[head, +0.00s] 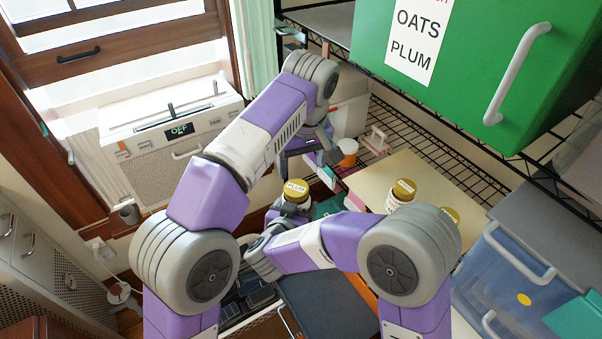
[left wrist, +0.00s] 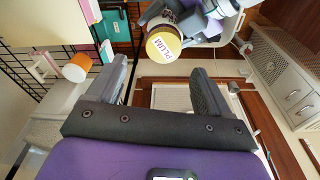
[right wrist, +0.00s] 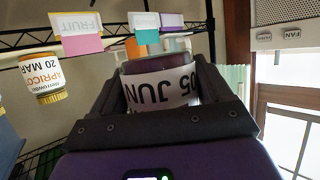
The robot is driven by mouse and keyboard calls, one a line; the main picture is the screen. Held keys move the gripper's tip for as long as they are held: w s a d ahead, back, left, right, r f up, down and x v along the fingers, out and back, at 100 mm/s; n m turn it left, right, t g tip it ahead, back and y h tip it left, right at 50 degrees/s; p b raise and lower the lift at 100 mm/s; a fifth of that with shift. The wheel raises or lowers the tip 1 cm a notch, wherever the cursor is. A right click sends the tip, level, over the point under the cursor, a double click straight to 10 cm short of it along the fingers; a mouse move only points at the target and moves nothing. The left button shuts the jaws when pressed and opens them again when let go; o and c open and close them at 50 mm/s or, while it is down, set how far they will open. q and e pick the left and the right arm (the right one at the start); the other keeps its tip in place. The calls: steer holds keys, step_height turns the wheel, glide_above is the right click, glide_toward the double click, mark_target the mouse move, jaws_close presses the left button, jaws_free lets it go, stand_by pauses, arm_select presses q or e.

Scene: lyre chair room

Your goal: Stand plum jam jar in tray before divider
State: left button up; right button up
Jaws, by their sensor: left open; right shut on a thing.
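The plum jam jar has a gold lid marked PLUM (head: 296,188). My right gripper (right wrist: 160,85) is shut on it; the jar's dark body and white label reading 05 JUN (right wrist: 165,88) show between the fingers. In the head view my right forearm and wrist hide most of that gripper. The jar's lid also shows beyond my left fingertips in the left wrist view (left wrist: 163,45). My left gripper (left wrist: 160,75) is open and empty, apart from the jar; in the head view it is partly hidden by its own arm. I cannot make out the tray and its divider for certain.
Gold-lidded jars (head: 402,192) stand on or near a cream board (head: 375,177) at right. A green box (head: 460,60) overhangs at upper right. A blue clear bin (head: 510,265) stands at lower right.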

mark_target(301, 188)
arm_select(q)
steer(key=f, duration=0.3)
steer(key=w+f, duration=0.1)
steer(key=f, duration=0.7)
steer(key=shift+w+a+f, duration=0.2)
steer(key=shift+w+a, duration=0.1)
arm_select(e)
steer(key=shift+r, duration=0.15)
steer(key=shift+a, duration=0.1)
arm_select(q)
steer(key=shift+d, duration=0.15)
steer(key=c, duration=0.8)
arm_select(e)
steer(key=shift+a, duration=0.1)
arm_select(q)
steer(key=shift+r, duration=0.1)
steer(key=shift+c, duration=1.1)
arm_select(e)
steer(key=o, duration=1)
steer(key=shift+c, duration=0.2)
steer(key=o, duration=0.4)
